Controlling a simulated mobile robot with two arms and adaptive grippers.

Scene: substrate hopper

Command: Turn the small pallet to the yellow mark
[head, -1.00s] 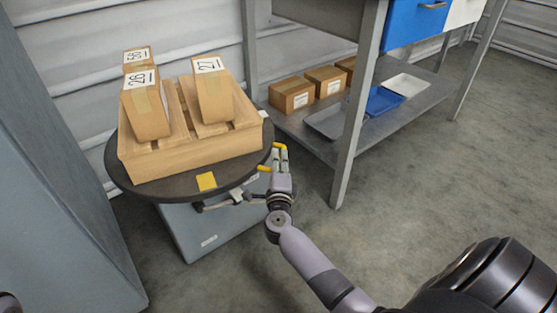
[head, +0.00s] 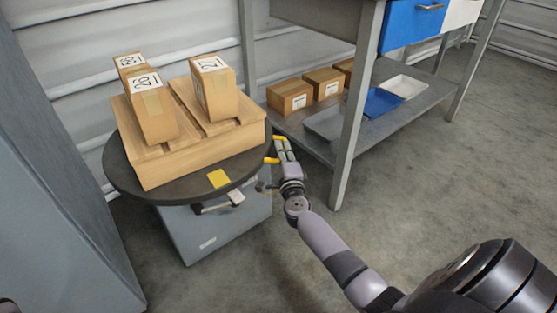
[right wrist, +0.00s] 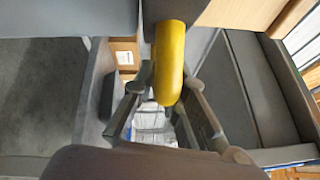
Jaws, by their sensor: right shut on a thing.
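The small wooden pallet (head: 205,152) sits on a dark round turntable (head: 188,188), carrying boxes marked 26 (head: 157,115), 27 (head: 216,97) and a partly hidden one (head: 129,63). The yellow mark (head: 218,179) is a square on the turntable's near rim, in front of the pallet. My left gripper is out of view.
The turntable stands on a grey base (head: 215,232) with a pale-tipped lever (head: 235,197) below its near rim. A grey cabinet (head: 60,190) is close on the left. A metal shelf (head: 345,135) with cartons and trays stands behind right. The floor at right is clear.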

